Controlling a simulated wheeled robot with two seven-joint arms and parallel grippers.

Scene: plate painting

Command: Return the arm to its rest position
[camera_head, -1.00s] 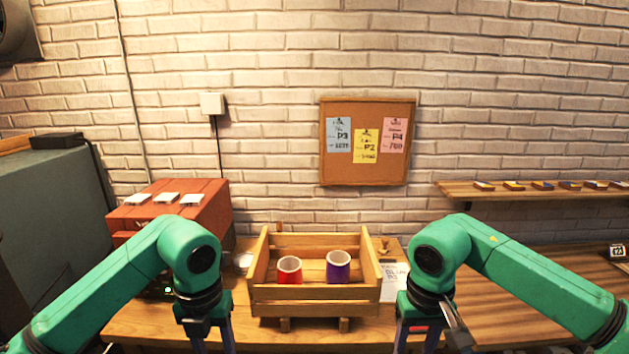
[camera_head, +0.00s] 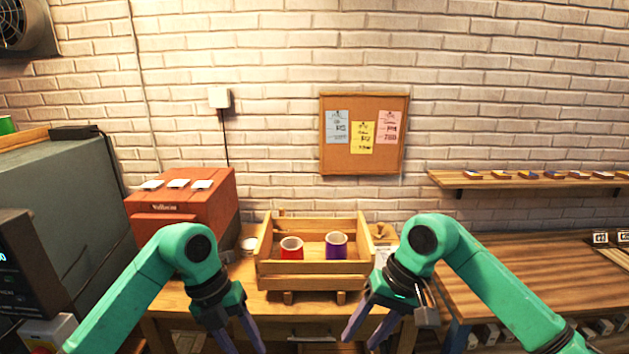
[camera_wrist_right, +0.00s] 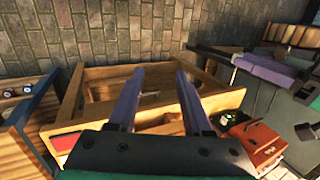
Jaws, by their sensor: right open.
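My right arm is bent at the right of the head view. Its gripper (camera_head: 368,322) points down and inward, in front of the wooden crate's right side. It is open and empty. The right wrist view shows its two purple fingers (camera_wrist_right: 160,80) spread apart, with nothing gripped between them. My left arm is bent at the left. Its gripper (camera_head: 243,332) points down and tilts inward, low in front of the table. Its two fingers look apart and empty, with the tips near the lower picture edge.
A wooden worktop (camera_head: 510,270) lies at right, below a shelf (camera_head: 530,181). A dark screen (camera_head: 25,265) is at far left.

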